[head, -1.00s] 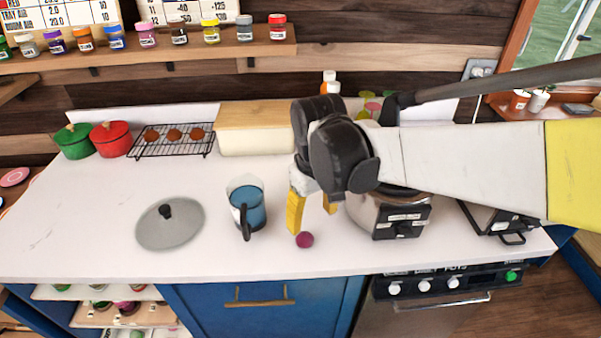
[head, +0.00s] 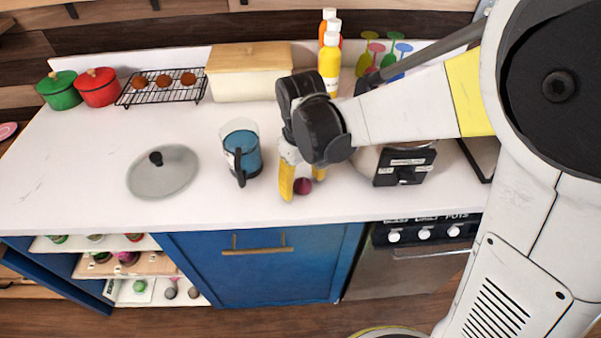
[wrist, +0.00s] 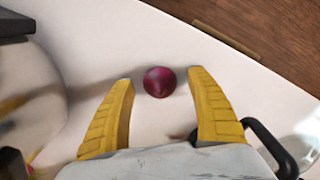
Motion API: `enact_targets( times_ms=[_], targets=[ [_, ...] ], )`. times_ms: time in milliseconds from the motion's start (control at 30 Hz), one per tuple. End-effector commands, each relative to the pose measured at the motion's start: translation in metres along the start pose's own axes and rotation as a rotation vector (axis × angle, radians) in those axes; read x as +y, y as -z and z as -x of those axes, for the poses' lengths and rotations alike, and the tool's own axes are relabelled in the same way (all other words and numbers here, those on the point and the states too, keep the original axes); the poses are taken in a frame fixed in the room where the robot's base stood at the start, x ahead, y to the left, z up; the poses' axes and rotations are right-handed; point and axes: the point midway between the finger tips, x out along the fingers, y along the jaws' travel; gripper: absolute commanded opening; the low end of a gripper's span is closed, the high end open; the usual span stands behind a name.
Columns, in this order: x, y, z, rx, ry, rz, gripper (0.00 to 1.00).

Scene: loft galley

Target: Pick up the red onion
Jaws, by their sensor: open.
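The red onion (head: 303,186) is a small round dark-red ball on the white counter, near its front edge. My gripper (head: 302,186) is open with yellow fingers pointing down, and the onion shows between them in the head view. In the wrist view the onion (wrist: 159,82) lies between the two fingertips of my gripper (wrist: 160,80), with a gap on each side. I cannot tell whether the fingertips are level with it. Nothing is held.
A steel pot (head: 367,162) with a black label box stands close on the right. The counter's front edge (wrist: 235,46) is near the onion.

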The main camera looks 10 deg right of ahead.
Motion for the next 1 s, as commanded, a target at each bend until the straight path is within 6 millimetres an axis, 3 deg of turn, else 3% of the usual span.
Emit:
enact_targets(
  times_ms=[233, 267, 433, 833, 1000],
  targets=[
    [0.000, 0.000, -0.006, 0.000, 0.000, 0.000, 0.66],
    [0.000, 0.000, -0.005, 0.000, 0.000, 0.000, 0.62],
    [0.000, 0.000, -0.005, 0.000, 0.000, 0.000, 0.10],
    [0.000, 0.000, -0.004, 0.000, 0.000, 0.000, 0.09],
    [0.000, 0.000, 0.011, 0.000, 0.000, 0.000, 0.09]
  ],
)
